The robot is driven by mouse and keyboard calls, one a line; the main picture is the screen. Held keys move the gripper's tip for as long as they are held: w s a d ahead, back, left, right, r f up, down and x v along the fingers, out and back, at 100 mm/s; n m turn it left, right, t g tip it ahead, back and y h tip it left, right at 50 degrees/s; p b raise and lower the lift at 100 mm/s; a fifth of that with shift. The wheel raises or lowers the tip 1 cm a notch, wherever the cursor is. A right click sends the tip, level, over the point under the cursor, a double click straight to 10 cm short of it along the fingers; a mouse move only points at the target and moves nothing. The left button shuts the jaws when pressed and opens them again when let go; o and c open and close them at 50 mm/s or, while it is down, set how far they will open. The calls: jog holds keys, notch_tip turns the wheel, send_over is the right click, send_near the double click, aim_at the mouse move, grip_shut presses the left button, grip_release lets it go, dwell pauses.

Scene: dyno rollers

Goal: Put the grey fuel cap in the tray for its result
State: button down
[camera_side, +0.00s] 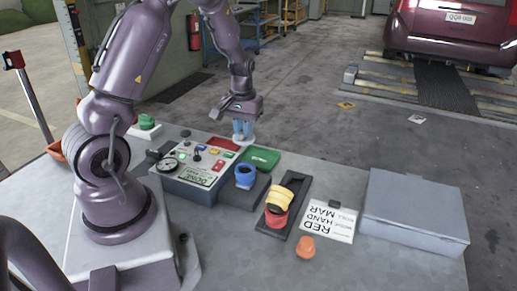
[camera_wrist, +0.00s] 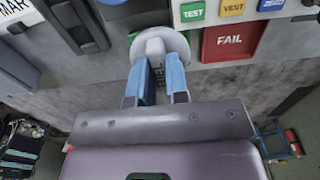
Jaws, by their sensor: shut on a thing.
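My gripper (camera_side: 242,132) has blue fingers shut on the grey fuel cap (camera_wrist: 155,44), which looks pale, with a round flange and a knob between the fingertips. The gripper (camera_wrist: 156,76) holds it at the far edge of the bench. In the wrist view the cap appears between the red FAIL tray (camera_wrist: 228,42), to its right, and a mostly hidden green edge on its left. In the side view the red tray (camera_side: 224,144) is left of the cap and the green tray (camera_side: 261,158) is right and nearer. I cannot tell the cap's height above the bench.
A console (camera_side: 200,170) with a gauge and coloured buttons stands nearer. A blue cup-shaped part (camera_side: 245,176) sits on a dark block. Yellow (camera_side: 279,198) and red (camera_side: 276,218) parts sit on a rack. An orange part (camera_side: 305,247), a card (camera_side: 328,222) and a grey case (camera_side: 415,210) lie right.

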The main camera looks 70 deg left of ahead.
jog(key=w+a+f, duration=0.1)
jog(key=w+f, duration=0.1)
jog(key=w+a+f, duration=0.3)
jog(key=w+f, duration=0.1)
jog(key=shift+a+f, duration=0.25)
jog(key=shift+f, duration=0.15)
jog(key=shift+w+a+f, duration=0.1)
jog(key=shift+f, duration=0.8)
jog(key=shift+w+a+f, duration=0.1)
jog(key=shift+f, duration=0.8)
jog(key=shift+f, duration=0.1)
jog(key=c, duration=1.1)
grip_release()
